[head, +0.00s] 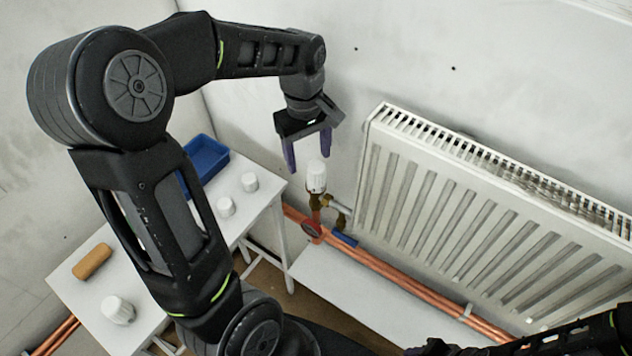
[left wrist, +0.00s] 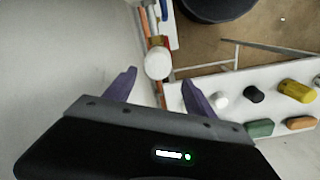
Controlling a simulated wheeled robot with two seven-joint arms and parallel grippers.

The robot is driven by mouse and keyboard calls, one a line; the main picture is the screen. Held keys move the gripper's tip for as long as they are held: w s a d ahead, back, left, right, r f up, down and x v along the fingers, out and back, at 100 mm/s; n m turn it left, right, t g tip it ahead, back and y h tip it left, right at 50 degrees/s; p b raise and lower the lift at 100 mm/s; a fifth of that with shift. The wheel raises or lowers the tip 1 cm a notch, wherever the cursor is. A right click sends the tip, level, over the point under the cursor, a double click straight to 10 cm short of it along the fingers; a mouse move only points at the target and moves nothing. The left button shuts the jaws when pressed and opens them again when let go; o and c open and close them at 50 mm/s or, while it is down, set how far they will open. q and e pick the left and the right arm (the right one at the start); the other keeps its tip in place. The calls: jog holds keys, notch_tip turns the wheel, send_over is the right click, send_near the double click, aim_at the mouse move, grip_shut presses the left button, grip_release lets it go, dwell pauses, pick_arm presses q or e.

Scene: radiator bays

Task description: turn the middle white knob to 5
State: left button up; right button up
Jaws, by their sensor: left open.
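A white knob (head: 316,176) sits upright on a brass valve at the left end of the radiator in the head view. In the left wrist view the white knob (left wrist: 158,63) shows from above as a pale disc, ahead of my fingertips. My left gripper (head: 309,157) has its two purple fingers apart and empty, just above and to the left of the knob in the head view. It also shows in the left wrist view (left wrist: 159,77). The knob's scale marks are too small to read.
The white radiator (head: 470,195) stands along the wall, with copper pipes (head: 390,271) below it. A red wheel handle (head: 311,229) and a blue lever (head: 344,240) sit under the knob. A white table (head: 262,194) at left holds a blue bin (head: 207,155), loose white knobs and an orange block.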

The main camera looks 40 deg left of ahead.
aim_at(316, 176)
pick_arm(q)
jog(key=m, duration=0.2)
jog(key=d+r+m, duration=0.1)
jog(key=m, duration=0.1)
jog(key=d+m, duration=0.1)
jog(key=m, duration=0.1)
jog(key=shift+w+r, duration=0.35)
jog(key=m, duration=0.4)
jog(key=shift+s, duration=0.3)
jog(key=shift+f, duration=0.1)
notch_tip(316, 176, down, 8)
jog(key=shift+r+p, duration=0.2)
jog(key=shift+p, duration=0.25)
jog(key=c, duration=1.4)
